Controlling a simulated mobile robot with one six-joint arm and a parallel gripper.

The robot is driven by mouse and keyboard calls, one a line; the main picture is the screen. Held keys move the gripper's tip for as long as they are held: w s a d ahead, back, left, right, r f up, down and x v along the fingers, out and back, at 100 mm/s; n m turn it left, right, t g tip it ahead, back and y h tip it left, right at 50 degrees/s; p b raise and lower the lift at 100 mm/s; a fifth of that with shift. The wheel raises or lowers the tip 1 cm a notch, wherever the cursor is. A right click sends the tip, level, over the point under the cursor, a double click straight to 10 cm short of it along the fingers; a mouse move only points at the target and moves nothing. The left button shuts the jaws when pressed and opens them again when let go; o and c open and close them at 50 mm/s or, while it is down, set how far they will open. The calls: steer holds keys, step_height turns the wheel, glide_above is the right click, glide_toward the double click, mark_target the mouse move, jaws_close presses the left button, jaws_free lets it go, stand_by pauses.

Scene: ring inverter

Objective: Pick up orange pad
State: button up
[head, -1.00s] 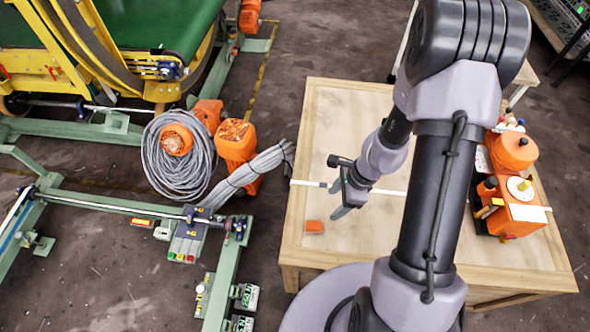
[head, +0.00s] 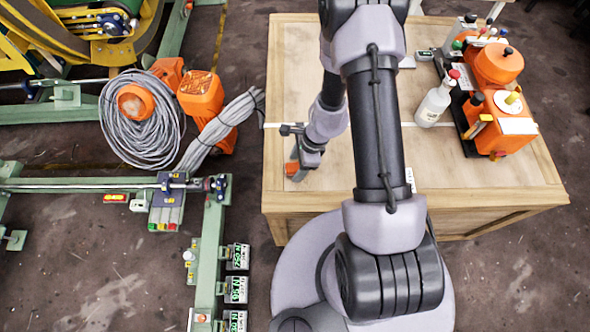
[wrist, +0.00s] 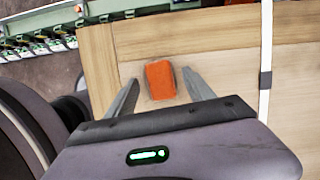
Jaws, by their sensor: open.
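The orange pad (wrist: 160,80) lies on the wooden table (wrist: 230,50), near its left edge. In the wrist view the pad is between the two open fingers of my gripper (wrist: 160,92), with a gap on each side. In the head view my gripper (head: 297,165) is at the pad (head: 292,170), which is partly hidden behind it. Whether the fingers are down at table height cannot be told.
An orange machine (head: 498,110) and a white spray bottle (head: 434,103) stand at the table's right. A white strip (wrist: 266,60) crosses the table. Grey coiled cable (head: 140,130) and green conveyor frames lie on the left. The table's middle is clear.

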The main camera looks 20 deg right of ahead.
steer(key=shift+r, duration=0.1)
jaws_close()
